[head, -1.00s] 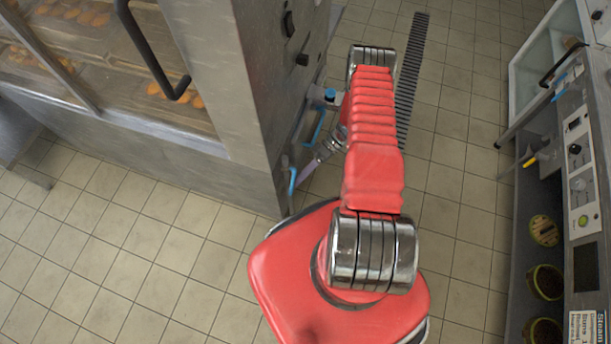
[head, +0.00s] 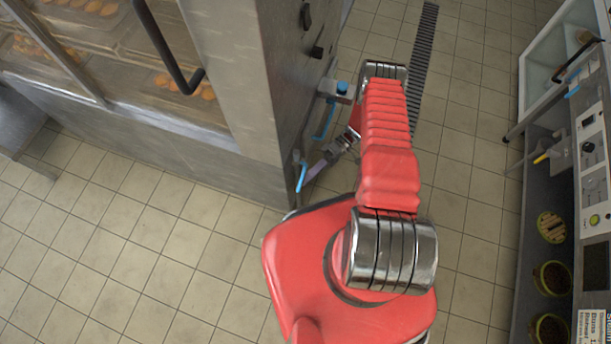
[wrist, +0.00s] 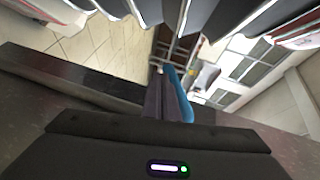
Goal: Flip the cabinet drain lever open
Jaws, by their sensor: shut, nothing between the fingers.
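The steel cabinet (head: 240,100) stands at the left, with its controls and pipework on its right side. A low blue lever (head: 301,178) hangs near the cabinet's bottom corner and looks like the drain lever. My gripper (head: 310,177) reaches down from my red arm, its fingertips just right of that lever. In the wrist view, my gripper's shut, empty fingers (wrist: 156,98) lie close beside a blue handle (wrist: 181,95). I cannot tell whether they touch. The valve body behind the lever is mostly hidden.
Another blue handle (head: 325,122) and a blue knob (head: 342,87) sit higher on the cabinet's side. A floor drain grate (head: 423,60) runs behind my arm. A counter with appliances (head: 590,150) stands at the right. The tiled floor (head: 150,250) at left front is clear.

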